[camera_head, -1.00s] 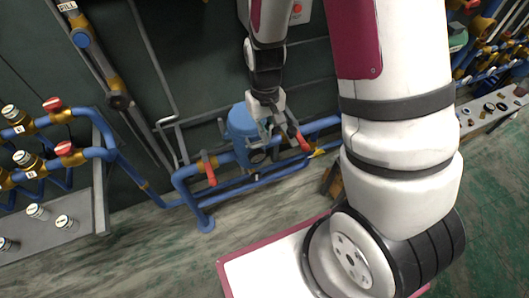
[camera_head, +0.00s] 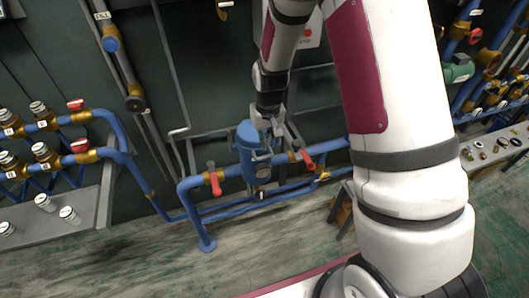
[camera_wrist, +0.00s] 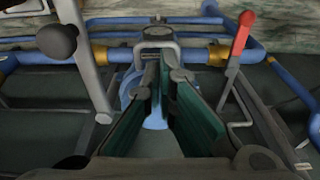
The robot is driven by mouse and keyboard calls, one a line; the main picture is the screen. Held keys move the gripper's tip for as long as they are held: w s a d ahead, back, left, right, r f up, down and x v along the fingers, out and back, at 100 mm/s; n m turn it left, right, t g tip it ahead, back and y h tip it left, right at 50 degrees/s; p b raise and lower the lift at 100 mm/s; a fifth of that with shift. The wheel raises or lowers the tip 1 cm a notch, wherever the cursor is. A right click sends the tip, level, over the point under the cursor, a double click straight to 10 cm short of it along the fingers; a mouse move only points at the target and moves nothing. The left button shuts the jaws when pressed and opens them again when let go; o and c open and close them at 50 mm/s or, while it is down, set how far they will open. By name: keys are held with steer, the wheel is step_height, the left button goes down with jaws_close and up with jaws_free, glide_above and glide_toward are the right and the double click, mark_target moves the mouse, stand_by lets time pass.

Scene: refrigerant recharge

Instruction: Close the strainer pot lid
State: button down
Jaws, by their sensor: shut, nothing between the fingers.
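The blue strainer pot (camera_head: 257,168) stands upright in the blue pipe run in the head view. Its blue lid (camera_head: 246,132) shows at the top, partly hidden by my gripper; I cannot tell how far it is closed. My gripper (camera_head: 274,133) is at the upper right of the pot, close to the lid. In the wrist view, the green-padded fingers of my gripper (camera_wrist: 163,78) come together with nothing between them. Part of the blue pot (camera_wrist: 128,88) shows behind them. Contact cannot be made out.
Red-handled valves flank the pot: one left (camera_head: 212,177), one right (camera_head: 306,158), close to my gripper. A grey bench (camera_head: 85,215) with white-capped fittings is at left. Open floor lies in front.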

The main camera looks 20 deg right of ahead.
mark_target(264, 157)
steer(key=f, duration=0.4)
steer(key=w+f, duration=0.1)
steer(key=f, duration=0.2)
steer(key=shift+w+f, duration=0.1)
steer(key=shift+f, duration=0.7)
steer(key=shift+s+f, duration=0.25)
step_height(264, 157, up, 15)
steer(key=s+p, duration=0.1)
steer(key=s, duration=0.1)
